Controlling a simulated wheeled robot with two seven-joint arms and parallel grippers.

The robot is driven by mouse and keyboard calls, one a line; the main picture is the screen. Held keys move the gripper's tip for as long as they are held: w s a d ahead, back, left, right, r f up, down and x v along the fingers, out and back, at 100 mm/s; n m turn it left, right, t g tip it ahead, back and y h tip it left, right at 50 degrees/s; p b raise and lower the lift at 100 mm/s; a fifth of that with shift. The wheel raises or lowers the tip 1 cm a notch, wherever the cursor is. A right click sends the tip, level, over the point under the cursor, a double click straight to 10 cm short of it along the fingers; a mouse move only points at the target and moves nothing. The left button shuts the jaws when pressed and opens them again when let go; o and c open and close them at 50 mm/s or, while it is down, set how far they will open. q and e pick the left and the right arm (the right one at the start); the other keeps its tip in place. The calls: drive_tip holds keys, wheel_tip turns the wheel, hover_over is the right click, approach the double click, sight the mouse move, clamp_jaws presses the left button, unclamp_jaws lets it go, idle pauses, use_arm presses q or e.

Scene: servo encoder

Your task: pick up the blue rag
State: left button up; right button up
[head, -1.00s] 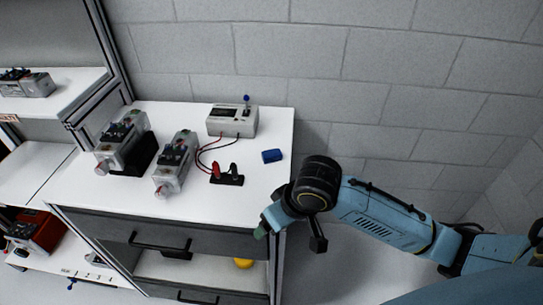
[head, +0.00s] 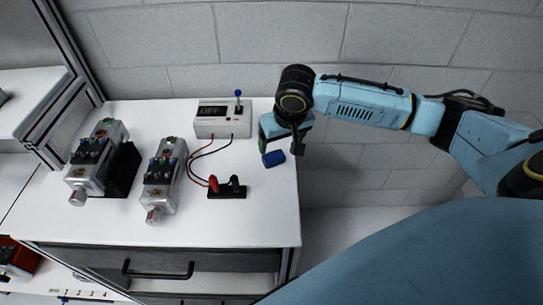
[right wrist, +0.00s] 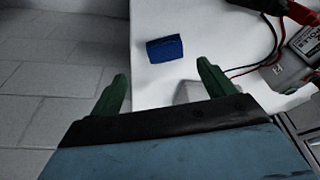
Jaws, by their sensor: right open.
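The blue rag (head: 273,158) is a small folded block lying on the white tabletop near its right edge. In the right wrist view the rag (right wrist: 165,49) lies beyond the fingertips, between their lines, and nothing touches it. My right gripper (head: 264,145) is beside and above the rag in the head view, pointing down, partly hidden behind its own wrist. In the right wrist view my right gripper (right wrist: 158,72) shows two green fingers spread apart with nothing between them. My left gripper is in neither view.
A white meter box (head: 221,122) with a blue-topped lever stands left of my right gripper. Red and black leads run to a black terminal block (head: 228,191). Two silver servo units (head: 163,180) (head: 98,165) stand further left. A block wall is behind the table.

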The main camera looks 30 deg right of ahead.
sight(274, 156)
drive_tip(key=x, duration=0.2)
drive_tip(key=shift+w+f, duration=0.1)
drive_tip(key=shift+f, duration=0.25)
drive_tip(key=shift+x, duration=1)
drive_tip(key=shift+w+a+f, duration=0.15)
drive_tip(key=shift+w+f, duration=0.15)
drive_tip(key=shift+f, duration=0.3)
drive_tip(key=shift+w+a+f, duration=0.15)
drive_tip(key=shift+w+f, duration=0.2)
drive_tip(key=shift+f, duration=0.25)
drive_tip(key=shift+w+f+b, duration=0.1)
drive_tip(key=shift+f+b, duration=0.2)
drive_tip(key=shift+f, duration=0.25)
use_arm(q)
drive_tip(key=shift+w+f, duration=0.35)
use_arm(e)
drive_tip(key=c, duration=1.1)
